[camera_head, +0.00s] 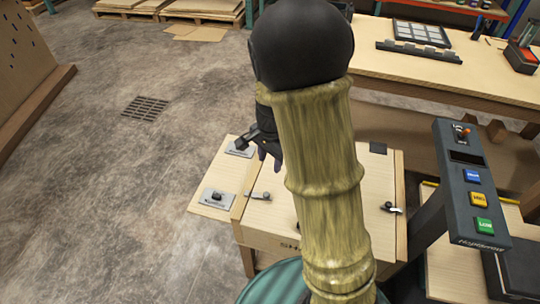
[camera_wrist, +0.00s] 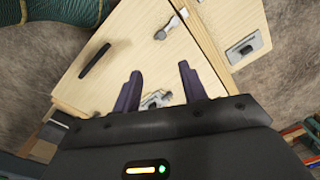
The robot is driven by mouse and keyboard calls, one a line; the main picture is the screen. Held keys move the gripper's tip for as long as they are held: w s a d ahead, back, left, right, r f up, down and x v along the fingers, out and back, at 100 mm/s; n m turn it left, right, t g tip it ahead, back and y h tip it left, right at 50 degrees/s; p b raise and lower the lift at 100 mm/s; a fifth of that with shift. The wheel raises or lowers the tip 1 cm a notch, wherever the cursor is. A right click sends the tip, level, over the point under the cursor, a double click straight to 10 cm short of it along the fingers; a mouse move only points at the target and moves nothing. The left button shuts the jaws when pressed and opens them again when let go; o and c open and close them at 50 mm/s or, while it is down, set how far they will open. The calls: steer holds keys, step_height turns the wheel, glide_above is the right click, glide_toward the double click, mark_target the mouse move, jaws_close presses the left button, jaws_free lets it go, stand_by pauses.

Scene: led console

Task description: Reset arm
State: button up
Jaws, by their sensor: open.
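My arm (camera_head: 322,180) rises through the middle of the head view and hides part of the wooden box behind it. My gripper (camera_head: 268,150) shows only partly there, above the box's far left part. In the wrist view my gripper (camera_wrist: 161,82) has its two dark fingers spread apart with nothing between them.
A dark console (camera_head: 470,180) with blue, yellow and green buttons stands right of the box. A latch (camera_head: 391,208) sits at the box's right edge. A workbench (camera_head: 430,80) stands behind. Open concrete floor (camera_head: 120,190) lies to the left.

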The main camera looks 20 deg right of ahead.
steer(key=shift+r, duration=0.25)
stand_by(0.3)
steer(key=s+r+n+t+p, duration=0.2)
steer(key=s+r+n+p, duration=0.8)
steer(key=r, duration=0.3)
steer(key=shift+s+d+r+n, duration=0.2)
steer(key=shift+s+d+n, duration=0.15)
steer(key=shift+s+n, duration=0.55)
